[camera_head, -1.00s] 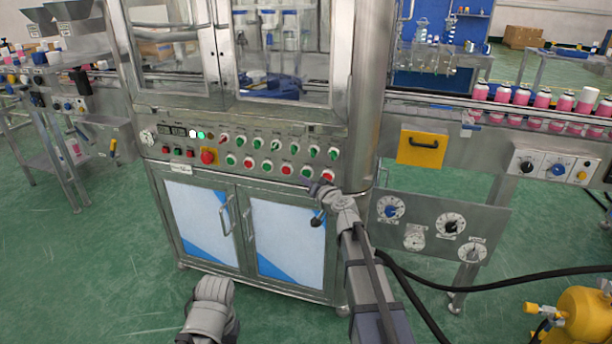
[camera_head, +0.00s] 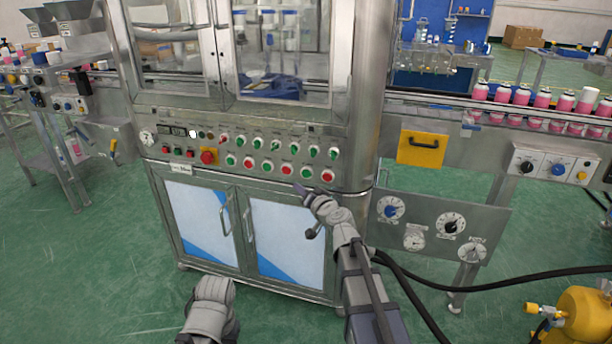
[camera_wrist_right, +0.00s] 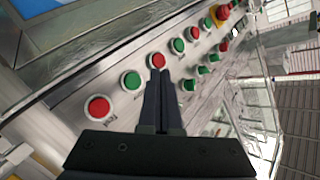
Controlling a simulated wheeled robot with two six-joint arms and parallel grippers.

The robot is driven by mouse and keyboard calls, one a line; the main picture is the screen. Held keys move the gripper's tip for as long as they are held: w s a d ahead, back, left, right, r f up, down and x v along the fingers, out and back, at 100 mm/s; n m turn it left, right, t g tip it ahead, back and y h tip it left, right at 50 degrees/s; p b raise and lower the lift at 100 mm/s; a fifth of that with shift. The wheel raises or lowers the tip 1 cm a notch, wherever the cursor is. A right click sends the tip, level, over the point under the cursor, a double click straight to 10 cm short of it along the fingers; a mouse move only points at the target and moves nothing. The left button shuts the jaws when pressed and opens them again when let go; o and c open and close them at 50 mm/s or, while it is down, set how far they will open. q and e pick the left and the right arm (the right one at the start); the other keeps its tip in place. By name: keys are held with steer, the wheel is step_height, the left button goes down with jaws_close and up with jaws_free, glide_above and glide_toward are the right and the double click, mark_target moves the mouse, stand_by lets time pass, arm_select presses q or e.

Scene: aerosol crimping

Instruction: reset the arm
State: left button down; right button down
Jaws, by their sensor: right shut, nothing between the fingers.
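My right gripper (camera_head: 299,188) is shut and empty, just in front of the lower edge of the machine's control panel (camera_head: 240,150). In the right wrist view its dark fingers (camera_wrist_right: 160,78) lie together, with their tips by a red button (camera_wrist_right: 157,61). Whether they touch the panel cannot be told. My left gripper is outside the head view; only a grey part of my left arm shows at the bottom.
Cabinet doors (camera_head: 287,240) with handles are below the panel. A red emergency stop (camera_head: 208,156) is at its left. A conveyor with pink bottles (camera_head: 542,100) and a gauge plate (camera_head: 437,228) are at right. Black hoses and a yellow machine (camera_head: 585,315) are at lower right. Green floor is open at left.

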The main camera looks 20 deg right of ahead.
stand_by(0.4)
steer(key=s+a+f+n+g+y, duration=0.1)
steer(key=s+a+f+n+g, duration=0.35)
steer(key=s+a+f, duration=0.45)
steer(key=s+a+f+n+g+y, duration=0.2)
steer(key=s+a+f+n+g, duration=0.15)
steer(key=s+a+g, duration=0.55)
steer(key=s+f+n+g+h, duration=0.1)
steer(key=s+f+g+h, duration=0.4)
steer(key=s, duration=1)
step_height(320, 180, up, 27)
steer(key=d+t+h+p, duration=0.1)
steer(key=t+h+p, duration=0.1)
steer(key=p, duration=2.6)
steer(key=shift+s+d+f, duration=0.15)
steer(key=shift+s+d, duration=0.05)
steer(key=shift+s, duration=0.25)
